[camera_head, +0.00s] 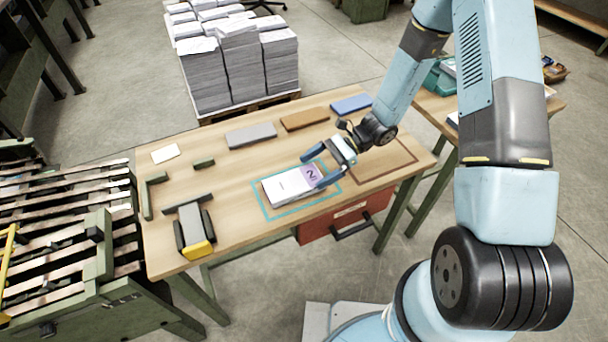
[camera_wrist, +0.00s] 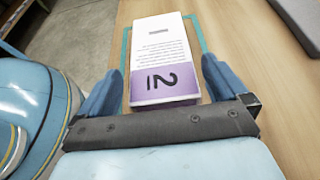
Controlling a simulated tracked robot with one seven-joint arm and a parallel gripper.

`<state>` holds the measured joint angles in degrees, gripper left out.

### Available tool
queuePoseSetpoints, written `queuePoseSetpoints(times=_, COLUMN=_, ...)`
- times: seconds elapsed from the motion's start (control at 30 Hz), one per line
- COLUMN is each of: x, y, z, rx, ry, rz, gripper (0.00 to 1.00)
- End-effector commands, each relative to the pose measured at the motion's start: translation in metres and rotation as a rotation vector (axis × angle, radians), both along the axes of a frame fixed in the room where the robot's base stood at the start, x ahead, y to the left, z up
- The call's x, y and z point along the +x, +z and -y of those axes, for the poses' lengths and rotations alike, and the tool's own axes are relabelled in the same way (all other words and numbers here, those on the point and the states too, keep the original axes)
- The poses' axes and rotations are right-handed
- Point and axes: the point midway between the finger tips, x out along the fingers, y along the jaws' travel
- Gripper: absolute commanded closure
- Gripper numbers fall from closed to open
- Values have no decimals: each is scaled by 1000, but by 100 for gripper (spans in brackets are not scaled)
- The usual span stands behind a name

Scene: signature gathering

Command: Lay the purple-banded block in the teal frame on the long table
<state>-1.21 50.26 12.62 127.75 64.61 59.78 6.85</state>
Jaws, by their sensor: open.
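The purple-banded block (camera_head: 287,188) is white with a purple end marked 2. It lies flat inside the teal frame (camera_head: 262,210) on the long table (camera_head: 230,222). In the wrist view the block (camera_wrist: 160,55) shows with its purple band nearest me, and part of the teal frame (camera_wrist: 125,50) shows beside and beyond it. My gripper (camera_head: 318,168) is at the block's purple end. Its blue fingers (camera_wrist: 160,92) stand open on either side of the band, with a visible gap on each side. The frame's near edge is hidden in the wrist view.
A brown outlined area (camera_head: 399,176) lies empty to the right. Grey (camera_head: 251,134), brown (camera_head: 304,119) and blue (camera_head: 351,103) blocks lie along the table's back. A yellow-ended tool (camera_head: 196,237) sits front left. A red drawer (camera_head: 342,219) hangs under the front edge.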

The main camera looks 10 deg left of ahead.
Motion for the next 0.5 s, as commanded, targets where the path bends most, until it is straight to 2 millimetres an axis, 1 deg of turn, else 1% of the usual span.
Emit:
queuePoseSetpoints(times=0.03, x=6, y=4, z=9, rx=0, ry=-3, rz=1, gripper=0)
queuePoseSetpoints(times=0.1, x=13, y=10, z=19, rx=-1, ry=-2, rz=3, gripper=0)
queuePoseSetpoints(times=0.23, x=23, y=18, z=37, rx=-1, ry=-2, rz=2, gripper=0)
queuePoseSetpoints(times=0.4, x=32, y=25, z=52, rx=-1, ry=1, rz=0, gripper=0)
queuePoseSetpoints(times=0.5, x=34, y=28, z=56, rx=0, ry=1, rz=-2, gripper=0)
